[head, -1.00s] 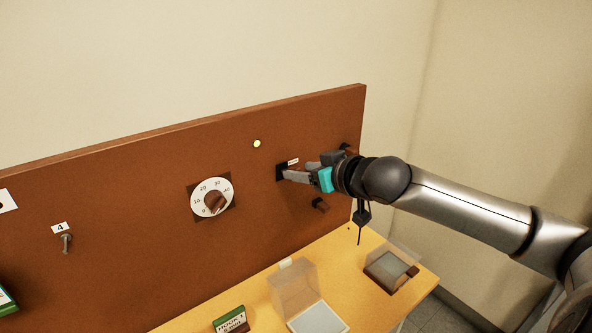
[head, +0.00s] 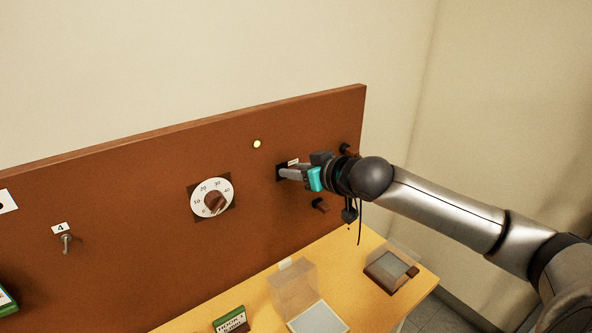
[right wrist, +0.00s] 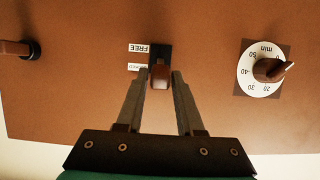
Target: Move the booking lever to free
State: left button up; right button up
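The booking lever is a brown knob (right wrist: 160,77) on a black slot plate (right wrist: 161,50) in the right wrist view, where the panel appears upside down. The knob lies level with the label that seems to read booked (right wrist: 137,67); the FREE label (right wrist: 138,48) is farther from the gripper. My right gripper (right wrist: 161,76) has its fingers on either side of the knob, with a narrow gap on each side. In the head view the right gripper (head: 283,174) reaches the black plate and hides the knob. My left gripper is not in view.
The brown panel (head: 120,200) also carries a timer dial (head: 211,198), a small yellow light (head: 257,143), a hook under a 4 label (head: 66,240) and a dark knob (head: 320,205) below my right gripper. Clear boxes stand on the yellow table (head: 355,260).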

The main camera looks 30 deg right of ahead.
grip_shut()
dwell(1.0)
